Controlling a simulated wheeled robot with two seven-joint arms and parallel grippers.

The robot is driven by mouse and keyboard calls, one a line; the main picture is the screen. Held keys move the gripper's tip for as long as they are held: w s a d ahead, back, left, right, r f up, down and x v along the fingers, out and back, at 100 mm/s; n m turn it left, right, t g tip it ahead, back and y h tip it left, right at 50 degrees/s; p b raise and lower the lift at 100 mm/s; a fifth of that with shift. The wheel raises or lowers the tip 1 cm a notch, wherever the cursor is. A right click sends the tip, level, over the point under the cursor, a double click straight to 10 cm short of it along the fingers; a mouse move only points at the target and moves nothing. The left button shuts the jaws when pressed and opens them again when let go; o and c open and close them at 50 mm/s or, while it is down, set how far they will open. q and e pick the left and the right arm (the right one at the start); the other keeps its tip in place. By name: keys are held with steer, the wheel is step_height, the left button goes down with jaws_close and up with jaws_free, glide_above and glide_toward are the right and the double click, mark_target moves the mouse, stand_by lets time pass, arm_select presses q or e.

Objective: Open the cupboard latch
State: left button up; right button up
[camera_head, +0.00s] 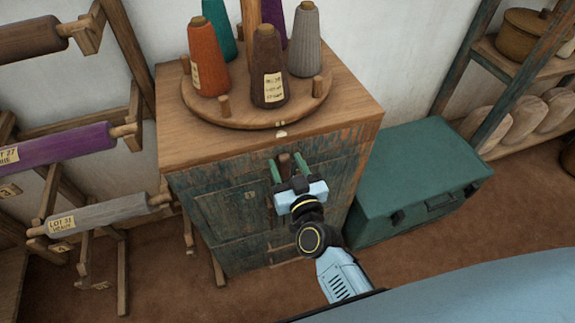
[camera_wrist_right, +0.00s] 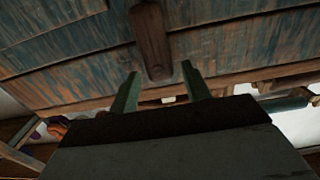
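The cupboard (camera_head: 230,213) is a wooden cabinet with worn blue-green paint on its front. Its latch (camera_head: 285,163) is a small brown wooden bar at the upper front, and in the right wrist view the latch (camera_wrist_right: 150,42) is a longer brown bar against the painted boards. My right gripper (camera_head: 288,165) is at the cupboard front with its two green fingers apart, one on either side of the latch in the head view. In the right wrist view the right gripper (camera_wrist_right: 158,85) has open space between its fingertips, near the latch's end. Contact cannot be told. My left gripper is not in view.
A round wooden stand (camera_head: 245,113) with several yarn cones sits on the cupboard top. A green chest (camera_head: 415,175) stands on the floor to the right. A rack with yarn rollers (camera_head: 75,145) stands at the left. Shelves (camera_head: 520,85) stand at the upper right.

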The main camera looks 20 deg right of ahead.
steer(key=c, duration=0.7)
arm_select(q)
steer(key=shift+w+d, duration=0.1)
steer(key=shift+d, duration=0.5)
arm_select(e)
steer(key=shift+c, duration=0.6)
